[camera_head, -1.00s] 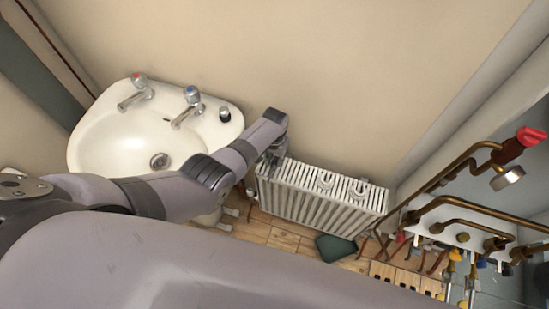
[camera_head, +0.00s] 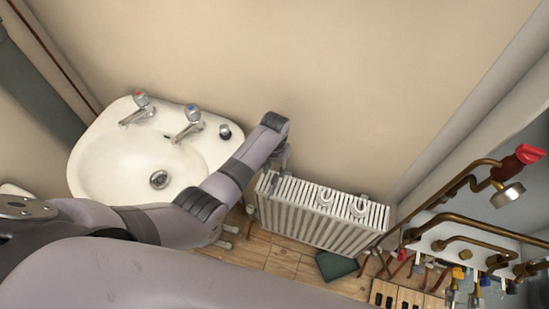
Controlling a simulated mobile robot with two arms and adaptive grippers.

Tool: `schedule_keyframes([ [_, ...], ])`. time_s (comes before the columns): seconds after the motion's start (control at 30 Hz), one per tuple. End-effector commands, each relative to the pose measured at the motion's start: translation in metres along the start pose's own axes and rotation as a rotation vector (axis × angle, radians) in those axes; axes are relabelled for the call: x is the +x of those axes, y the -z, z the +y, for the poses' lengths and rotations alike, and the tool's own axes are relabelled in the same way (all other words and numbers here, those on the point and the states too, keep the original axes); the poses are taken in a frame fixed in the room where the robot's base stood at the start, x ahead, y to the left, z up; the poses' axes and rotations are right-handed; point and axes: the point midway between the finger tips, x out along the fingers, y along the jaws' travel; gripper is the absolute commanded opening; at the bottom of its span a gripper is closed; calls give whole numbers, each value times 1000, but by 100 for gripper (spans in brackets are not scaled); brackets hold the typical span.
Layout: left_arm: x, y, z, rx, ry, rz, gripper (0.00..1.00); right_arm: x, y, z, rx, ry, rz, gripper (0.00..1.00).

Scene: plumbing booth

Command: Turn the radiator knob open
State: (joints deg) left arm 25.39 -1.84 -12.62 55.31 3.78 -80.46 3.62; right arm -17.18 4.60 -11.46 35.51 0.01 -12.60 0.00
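The white ribbed radiator (camera_head: 318,212) stands against the beige wall in the middle of the head view. My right gripper is not in view.
A white sink (camera_head: 110,165) with two taps is on the left, close behind my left arm. Copper pipes (camera_head: 465,225) with a red-handled valve (camera_head: 520,160) are on the right. A dark green item (camera_head: 336,265) lies on the wooden floor (camera_head: 275,258).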

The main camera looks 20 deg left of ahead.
Motion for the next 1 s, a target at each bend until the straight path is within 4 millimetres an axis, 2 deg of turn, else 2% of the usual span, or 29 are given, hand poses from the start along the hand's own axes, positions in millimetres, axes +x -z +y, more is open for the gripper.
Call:
schedule_keyframes([
  [0.2, -38, 0, 0, -1, 0, 2, 33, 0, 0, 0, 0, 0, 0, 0],
  [0.4, -59, 0, 0, -1, 0, -1, 33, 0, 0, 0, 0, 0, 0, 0],
  [0.9, -62, -1, 0, 0, 0, -2, 33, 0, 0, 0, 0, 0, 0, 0],
  [1.0, -56, -4, 0, -1, 0, -4, 33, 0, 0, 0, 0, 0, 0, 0],
])
